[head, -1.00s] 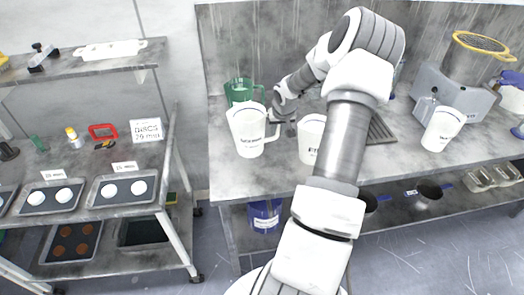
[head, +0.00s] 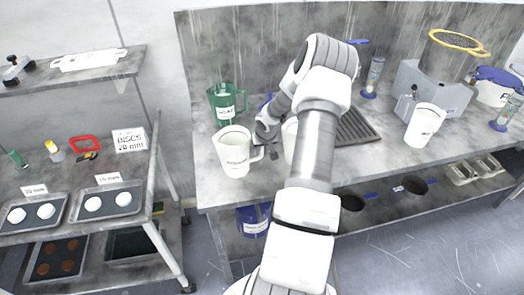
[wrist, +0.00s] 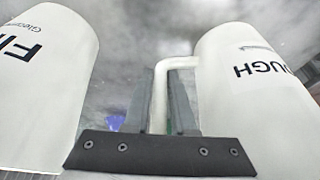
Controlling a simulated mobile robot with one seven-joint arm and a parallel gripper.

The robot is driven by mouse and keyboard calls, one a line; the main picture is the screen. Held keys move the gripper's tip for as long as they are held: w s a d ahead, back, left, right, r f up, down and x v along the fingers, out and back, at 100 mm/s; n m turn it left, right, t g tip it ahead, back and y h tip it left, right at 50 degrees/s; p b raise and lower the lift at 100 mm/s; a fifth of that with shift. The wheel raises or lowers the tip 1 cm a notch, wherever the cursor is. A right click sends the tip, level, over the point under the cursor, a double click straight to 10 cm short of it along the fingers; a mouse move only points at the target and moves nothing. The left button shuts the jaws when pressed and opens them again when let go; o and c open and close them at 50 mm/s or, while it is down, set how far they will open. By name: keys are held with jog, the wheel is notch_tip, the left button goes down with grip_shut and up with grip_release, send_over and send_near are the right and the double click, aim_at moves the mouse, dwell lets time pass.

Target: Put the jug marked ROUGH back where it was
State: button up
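The white jug marked ROUGH (head: 233,158) stands upright at the left end of the bench, its base appearing to rest on the bench top. In the wrist view part of its lettering shows on the jug at right (wrist: 255,75). My gripper (head: 268,135) is at the handle on its right side. In the wrist view my gripper's fingers (wrist: 160,105) lie on both sides of the handle (wrist: 158,95), close against it, and look shut on it. A white jug marked FINE (wrist: 45,75) is just left in the wrist view; in the head view my arm partly hides this jug (head: 290,138).
A green jug (head: 224,106) stands behind the ROUGH jug. A dark ribbed grate (head: 356,127), a grey machine (head: 440,92) and another white jug (head: 422,127) are farther right. A rack with trays (head: 108,200) stands left, across a gap.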

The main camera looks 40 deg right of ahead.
jog(key=o, duration=0.4)
jog(key=shift+s+r, duration=0.1)
jog(key=shift+r, duration=0.4)
jog(key=v, duration=1.1)
jog(key=shift+a+r+p, duration=0.15)
jog(key=shift+r+p, duration=0.05)
jog(key=shift+p, duration=0.15)
